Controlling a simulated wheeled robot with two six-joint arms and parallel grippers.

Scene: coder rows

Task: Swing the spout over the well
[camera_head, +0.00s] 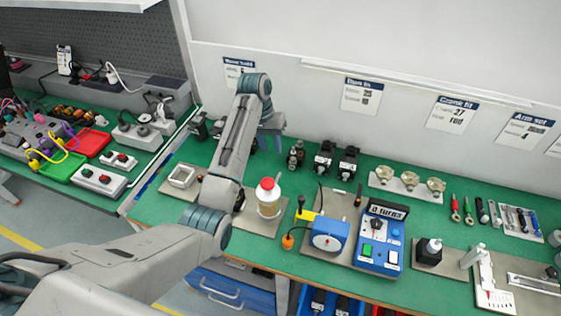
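My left arm reaches up from the bottom left and bends over the green bench. Its gripper (271,143) points down near the back of the bench, behind the red-capped bottle. It is small and partly hidden by its own wrist, so I cannot tell if it is open or shut. A small white square dish (182,176) sits on another plate to the left of my forearm. I cannot clearly pick out the spout or the well; my forearm covers part of this area. My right gripper is out of view.
Dark devices (323,160) stand at the back, with glass cups (409,180) farther right. A second bench (60,169) stands left.

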